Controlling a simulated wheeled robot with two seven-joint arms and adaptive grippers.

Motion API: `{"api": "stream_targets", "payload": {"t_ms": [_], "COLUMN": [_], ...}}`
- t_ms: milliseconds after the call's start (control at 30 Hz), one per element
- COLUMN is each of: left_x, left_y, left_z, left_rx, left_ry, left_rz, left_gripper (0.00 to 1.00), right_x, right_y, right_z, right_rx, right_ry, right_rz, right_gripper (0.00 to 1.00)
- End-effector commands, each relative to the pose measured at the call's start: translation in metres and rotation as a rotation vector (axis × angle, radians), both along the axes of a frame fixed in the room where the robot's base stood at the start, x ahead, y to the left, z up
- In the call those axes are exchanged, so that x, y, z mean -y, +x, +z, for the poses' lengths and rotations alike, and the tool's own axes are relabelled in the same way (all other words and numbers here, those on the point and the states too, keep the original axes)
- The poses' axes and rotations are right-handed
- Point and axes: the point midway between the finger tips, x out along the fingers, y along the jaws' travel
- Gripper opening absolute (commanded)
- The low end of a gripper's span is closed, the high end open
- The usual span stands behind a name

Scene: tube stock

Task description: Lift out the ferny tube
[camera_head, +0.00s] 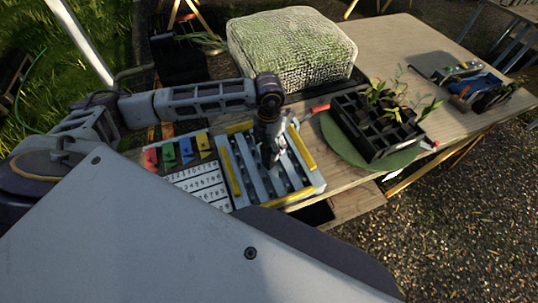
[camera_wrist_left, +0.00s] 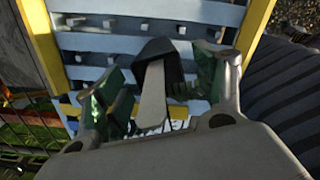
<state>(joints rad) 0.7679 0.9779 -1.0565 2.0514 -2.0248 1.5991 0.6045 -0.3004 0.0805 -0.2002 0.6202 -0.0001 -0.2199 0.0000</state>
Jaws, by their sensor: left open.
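A black celled tray (camera_head: 372,147) stands on a green round mat (camera_head: 345,148) on the table. Several seedlings grow in it. A thin, feathery sprig (camera_head: 400,76) at the back looks the most ferny, beside broader-leaved plants (camera_head: 374,92); its tube is hidden in the tray. My left gripper (camera_head: 275,153) is open above the blue-grey slatted rack with yellow sides (camera_head: 232,172), left of the tray and apart from it. In the left wrist view its fingers (camera_wrist_left: 160,105) are spread over the rack. A pale strip with a dark top (camera_wrist_left: 153,85) shows between them; I cannot tell what it is.
Colored blocks (camera_head: 187,150) and a numbered white board (camera_head: 203,183) lie left of the rack. A mesh-covered crate (camera_head: 290,48) stands behind. A red-handled tool (camera_head: 319,109) lies between rack and tray. A dark tool holder (camera_head: 478,88) is at the far right.

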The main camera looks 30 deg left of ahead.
Motion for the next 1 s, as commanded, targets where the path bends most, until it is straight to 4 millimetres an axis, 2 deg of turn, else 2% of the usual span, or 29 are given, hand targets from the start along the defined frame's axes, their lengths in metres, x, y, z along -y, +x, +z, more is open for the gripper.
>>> {"api": "stream_targets", "payload": {"t_ms": [233,767,1000], "left_x": [0.0002,0.0001,0.0002], "left_y": [-0.0001,0.0001,0.0002], "left_z": [0.0002,0.0004,0.0009], "left_rx": [0.000,0.000,0.001], "left_ry": [0.000,0.000,0.000], "left_rz": [0.000,0.000,0.000], "left_gripper": [0.70,0.03,0.01], "right_x": [0.0005,0.0005,0.0004], "right_y": [-0.0001,0.0000,0.0001], "right_z": [-0.0001,-0.0001,-0.0002], "right_rx": [0.000,-0.001,0.000], "right_ry": [-0.001,0.000,0.000], "right_rz": [0.000,0.000,0.000], "right_gripper": [0.78,0.78,0.78]}}
